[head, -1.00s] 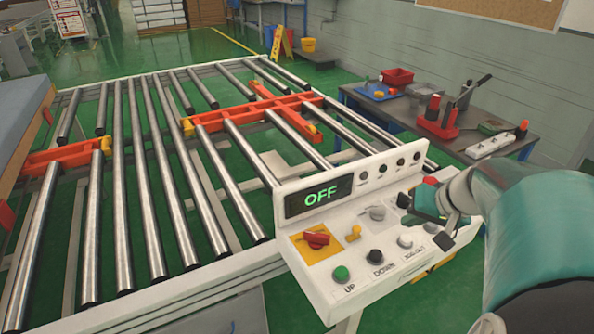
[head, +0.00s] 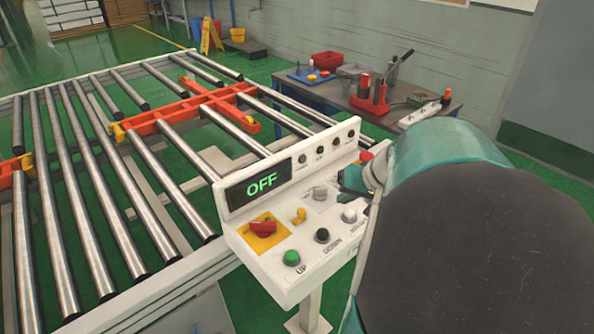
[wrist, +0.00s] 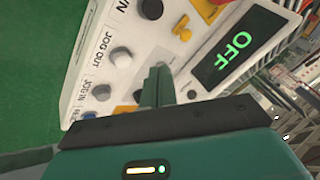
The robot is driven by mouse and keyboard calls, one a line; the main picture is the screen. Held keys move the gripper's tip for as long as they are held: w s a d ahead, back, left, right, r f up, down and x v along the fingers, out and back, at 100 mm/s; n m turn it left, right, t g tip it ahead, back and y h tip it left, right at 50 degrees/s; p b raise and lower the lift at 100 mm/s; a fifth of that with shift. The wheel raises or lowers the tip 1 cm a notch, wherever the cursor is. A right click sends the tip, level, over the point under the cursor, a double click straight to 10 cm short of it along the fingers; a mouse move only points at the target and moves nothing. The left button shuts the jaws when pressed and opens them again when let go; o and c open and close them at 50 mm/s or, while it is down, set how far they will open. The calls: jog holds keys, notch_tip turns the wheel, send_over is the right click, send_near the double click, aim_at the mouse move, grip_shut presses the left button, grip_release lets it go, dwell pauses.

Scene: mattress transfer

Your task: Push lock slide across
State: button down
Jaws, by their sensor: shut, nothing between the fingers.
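The lock slide looks to be the small yellow piece (head: 299,215) on the white control panel (head: 232,250), right of a red rotary switch (head: 263,229) on a yellow plate. In the wrist view the yellow piece (wrist: 182,28) lies above and right of my fingertips, apart from them. My gripper (wrist: 157,82) is shut and empty, low over the panel near the jog knobs. In the head view my gripper (head: 352,180) is partly hidden by my arm, at the panel's right side. Contact with the panel cannot be told.
The panel display (head: 262,183) reads OFF. A green UP button (head: 291,258), a black DOWN knob (head: 322,235) and jog knobs crowd the panel. A roller conveyor (head: 70,200) stands left. A workbench (head: 340,97) with tools stands behind.

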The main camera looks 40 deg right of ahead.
aim_at(299, 216)
jog(key=x, duration=0.7)
jog(key=w+a, duration=0.2)
jog(key=shift+w+a+f, duration=0.15)
jog(key=shift+a+f, duration=0.15)
jog(key=shift+f, duration=0.05)
jog(key=shift+w+f, duration=0.1)
jog(key=shift+w, duration=0.1)
jog(key=shift+a, duration=0.15)
jog(key=shift+a, duration=0.15)
